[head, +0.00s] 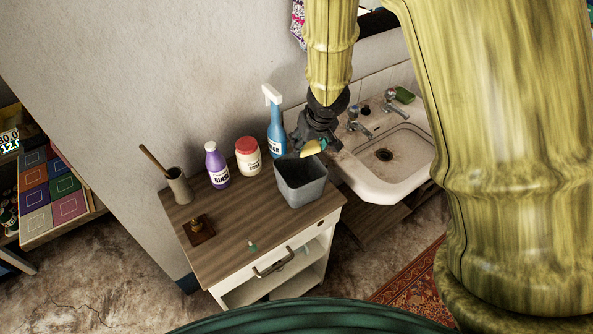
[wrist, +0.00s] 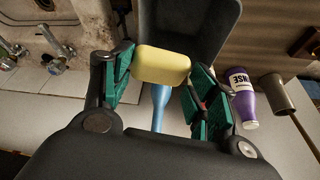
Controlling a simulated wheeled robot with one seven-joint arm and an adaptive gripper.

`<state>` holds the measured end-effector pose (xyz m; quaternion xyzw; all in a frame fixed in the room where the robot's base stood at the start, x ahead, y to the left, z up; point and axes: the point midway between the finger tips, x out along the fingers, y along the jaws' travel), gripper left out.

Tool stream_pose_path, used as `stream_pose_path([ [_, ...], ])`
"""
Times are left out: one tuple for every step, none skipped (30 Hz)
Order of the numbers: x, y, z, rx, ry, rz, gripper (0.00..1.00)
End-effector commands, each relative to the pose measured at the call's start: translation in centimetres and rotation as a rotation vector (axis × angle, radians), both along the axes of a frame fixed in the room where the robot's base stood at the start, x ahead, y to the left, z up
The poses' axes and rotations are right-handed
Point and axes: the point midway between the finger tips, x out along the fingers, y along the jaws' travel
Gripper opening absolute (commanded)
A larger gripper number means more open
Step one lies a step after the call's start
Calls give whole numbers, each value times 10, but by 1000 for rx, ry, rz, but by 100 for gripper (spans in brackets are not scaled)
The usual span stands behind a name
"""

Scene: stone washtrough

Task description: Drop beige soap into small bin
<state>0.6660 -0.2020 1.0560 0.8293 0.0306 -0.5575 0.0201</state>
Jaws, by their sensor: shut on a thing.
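The beige soap, a pale yellow rounded bar, is held between the green-padded fingers of my gripper (wrist: 160,75) in the wrist view. The soap (wrist: 161,63) also shows in the head view (head: 311,148), by the upper right rim of the small bin. The small bin (head: 302,188) is a grey, open-topped square container at the right end of the wooden cabinet top. In the wrist view the bin (wrist: 187,22) lies behind the soap. My gripper (head: 316,140) is shut on the soap, above the bin's rim side nearest the sink. The bin's floor is mostly hidden in the head view.
A blue spray bottle (head: 276,130), a red-lidded white jar (head: 248,157) and a purple bottle (head: 217,166) stand behind the bin. A holder with a brush (head: 178,186) is at the left. The sink (head: 390,160) with taps and a green item (head: 404,95) is at the right.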

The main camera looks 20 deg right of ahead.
Motion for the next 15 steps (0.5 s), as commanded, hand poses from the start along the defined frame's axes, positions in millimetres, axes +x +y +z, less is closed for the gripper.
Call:
stream_pose_path([
  [1, 3, -2, 0, 0, 4, 10],
  [1, 4, -3, 1, 0, 7, 10],
  [2, 6, -5, 0, 0, 10, 10],
  [2, 7, -7, 0, -1, 12, 10],
  [3, 8, -9, 0, -1, 13, 10],
  [3, 10, -11, 0, -1, 15, 10],
  [3, 10, -14, 0, -1, 16, 10],
  [3, 11, -16, 0, -1, 17, 10],
  [3, 11, -19, -1, -1, 18, 10],
  [3, 11, -22, -1, -1, 18, 10],
  [3, 11, -25, 0, -1, 17, 10],
  [3, 11, -29, 0, -1, 17, 10],
  [3, 11, -32, 0, -1, 17, 10],
  [3, 11, -34, 0, -1, 17, 10],
  [3, 10, -38, 0, -1, 17, 10],
])
